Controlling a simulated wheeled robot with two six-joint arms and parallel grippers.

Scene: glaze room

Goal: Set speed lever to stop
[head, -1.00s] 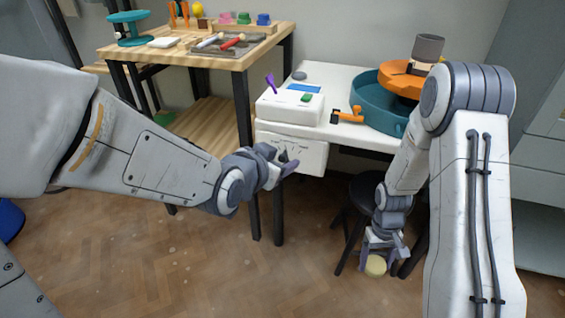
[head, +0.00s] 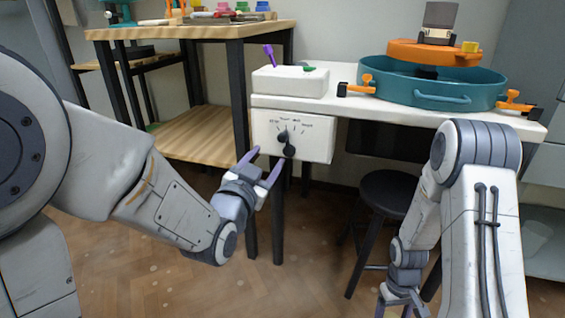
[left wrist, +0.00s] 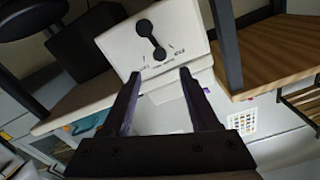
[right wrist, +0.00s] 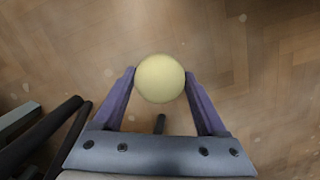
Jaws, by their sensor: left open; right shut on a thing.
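The speed lever (head: 289,146) is a dark lever with rounded ends on the white front panel (head: 318,141) under the table edge. Small marks and labels arc above it, too small to read surely. It hangs nearly straight down, and also shows in the left wrist view (left wrist: 152,41). My left gripper (head: 266,160) is open and empty, below and left of the lever and apart from it. My right gripper (head: 402,303) is low at the bottom of the head view. In the right wrist view it is shut on a pale yellow round thing (right wrist: 160,78), above the floor.
A white box (head: 290,82) with a purple lever (head: 268,54) stands on the white table above the panel. A teal basin (head: 432,88) is to its right. A black stool (head: 388,193) stands below. A wooden table (head: 190,32) is at left.

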